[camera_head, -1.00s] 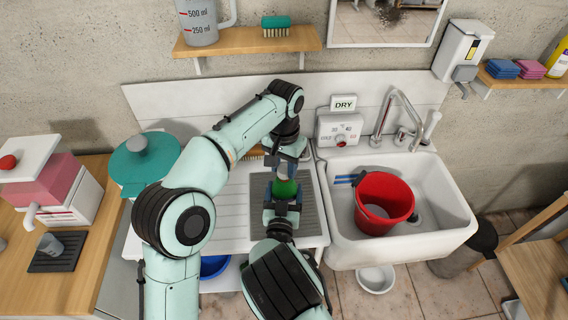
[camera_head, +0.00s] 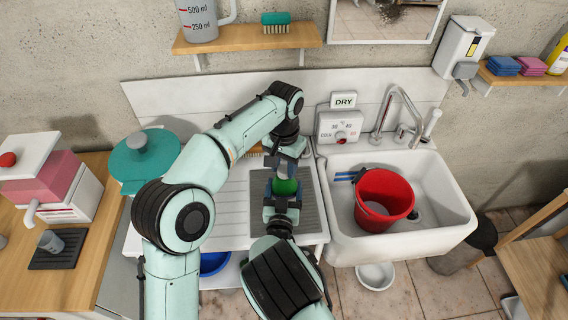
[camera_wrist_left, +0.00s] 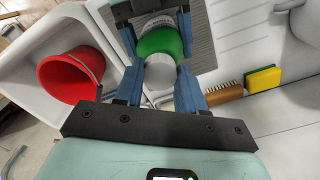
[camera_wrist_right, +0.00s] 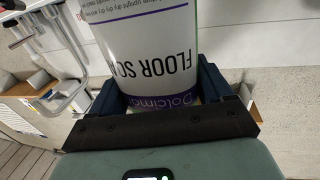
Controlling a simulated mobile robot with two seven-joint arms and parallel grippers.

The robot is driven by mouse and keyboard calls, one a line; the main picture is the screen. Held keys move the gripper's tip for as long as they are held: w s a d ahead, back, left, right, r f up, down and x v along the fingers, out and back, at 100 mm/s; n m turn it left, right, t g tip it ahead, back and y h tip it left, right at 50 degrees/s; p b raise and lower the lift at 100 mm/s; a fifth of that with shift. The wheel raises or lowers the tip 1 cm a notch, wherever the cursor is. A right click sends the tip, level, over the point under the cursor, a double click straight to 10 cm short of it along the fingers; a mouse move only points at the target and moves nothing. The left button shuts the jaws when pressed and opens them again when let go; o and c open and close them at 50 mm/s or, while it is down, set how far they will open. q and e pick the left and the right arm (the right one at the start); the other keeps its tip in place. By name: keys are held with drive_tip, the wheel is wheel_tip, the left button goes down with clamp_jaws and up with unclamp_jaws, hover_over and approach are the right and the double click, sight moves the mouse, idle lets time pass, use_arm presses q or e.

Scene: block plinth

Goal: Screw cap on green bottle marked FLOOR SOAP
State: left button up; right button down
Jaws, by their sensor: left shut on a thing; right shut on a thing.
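The green bottle (camera_head: 285,187) stands upright over the dark mat of the drainboard. In the right wrist view its white label (camera_wrist_right: 150,55) reads FLOOR SOAP. My right gripper (camera_head: 281,205) is shut on the bottle's body from the front side. My left gripper (camera_head: 287,168) comes down from above. It is shut on a white cap (camera_wrist_left: 159,72), which shows between its blue fingers in the left wrist view. The cap is in line with the bottle's top, against the green shoulder (camera_wrist_left: 160,42). The neck is hidden, so I cannot tell how the threads sit.
A red bucket (camera_head: 384,199) sits in the white sink (camera_head: 440,205) to the right. A brown brush (camera_wrist_left: 224,94) and a yellow sponge (camera_wrist_left: 263,79) lie by the wall behind the drainboard. A teal-lidded pot (camera_head: 145,165) stands left, close to my left arm.

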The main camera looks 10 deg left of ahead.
use_arm(q)
drive_tip(key=m, duration=0.7)
drive_tip(key=shift+a, duration=0.1)
drive_tip(key=m, duration=0.7)
drive_tip(key=shift+w+f, duration=0.1)
drive_tip(key=shift+w, duration=0.05)
drive_tip(key=m, duration=0.6)
drive_tip(key=shift+w+m, duration=0.1)
drive_tip(key=shift+m, duration=0.3)
drive_tip(key=m, duration=0.4)
drive_tip(key=shift+f, duration=0.1)
drive_tip(key=m, duration=0.3)
drive_tip(key=o, duration=1)
drive_tip(key=shift+r, duration=2.25)
